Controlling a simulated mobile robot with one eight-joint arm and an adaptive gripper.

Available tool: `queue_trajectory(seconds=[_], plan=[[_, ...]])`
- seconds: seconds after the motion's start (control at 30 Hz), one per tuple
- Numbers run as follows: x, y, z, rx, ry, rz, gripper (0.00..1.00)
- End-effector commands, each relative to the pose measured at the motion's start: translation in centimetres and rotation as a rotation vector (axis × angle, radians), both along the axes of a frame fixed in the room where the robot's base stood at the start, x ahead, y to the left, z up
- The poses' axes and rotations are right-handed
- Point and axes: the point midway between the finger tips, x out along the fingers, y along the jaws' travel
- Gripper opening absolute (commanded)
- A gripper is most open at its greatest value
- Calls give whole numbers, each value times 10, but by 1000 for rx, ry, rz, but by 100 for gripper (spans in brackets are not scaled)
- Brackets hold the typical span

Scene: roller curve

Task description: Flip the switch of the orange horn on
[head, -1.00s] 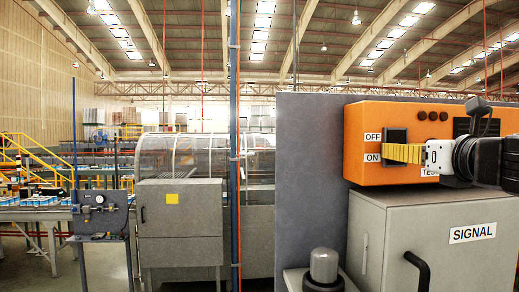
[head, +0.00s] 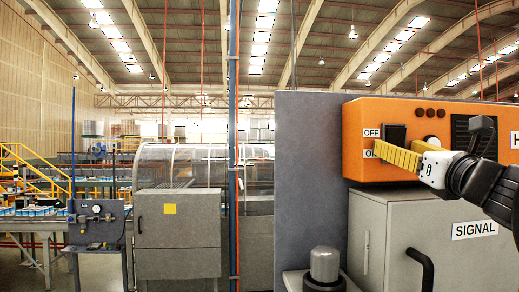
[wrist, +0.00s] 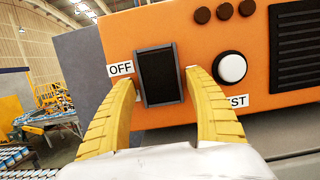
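The orange horn box (head: 360,167) sits on top of the grey cabinet at the right. Its dark rocker switch (head: 395,132) is on the front, with an OFF label (head: 371,133) beside its upper part and an ON label (head: 368,153) lower, partly covered by my fingers. My gripper (head: 377,149) is in front of the switch's lower part. In the wrist view the yellow fingers of my gripper (wrist: 160,76) are apart, one on each side of the switch (wrist: 160,74), with nothing between them. I cannot tell whether they touch the box or which way the rocker is tipped.
A white round button (wrist: 231,68) and a dark grille (wrist: 297,45) are right of the switch. The grey SIGNAL cabinet (head: 400,225) with a black handle (head: 420,262) is below. A grey panel (head: 310,180) stands at the left; a capped post (head: 324,264) is lower left.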

Motion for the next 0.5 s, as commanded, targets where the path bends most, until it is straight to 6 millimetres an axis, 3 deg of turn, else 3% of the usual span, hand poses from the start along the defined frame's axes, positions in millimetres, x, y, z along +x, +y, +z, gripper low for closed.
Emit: queue_trajectory(seconds=[0.3, 0.5], plan=[[-3, 0, -1, 0, 0, 0, 61], [-32, -2, -9, 0, 0, -3, 61]])
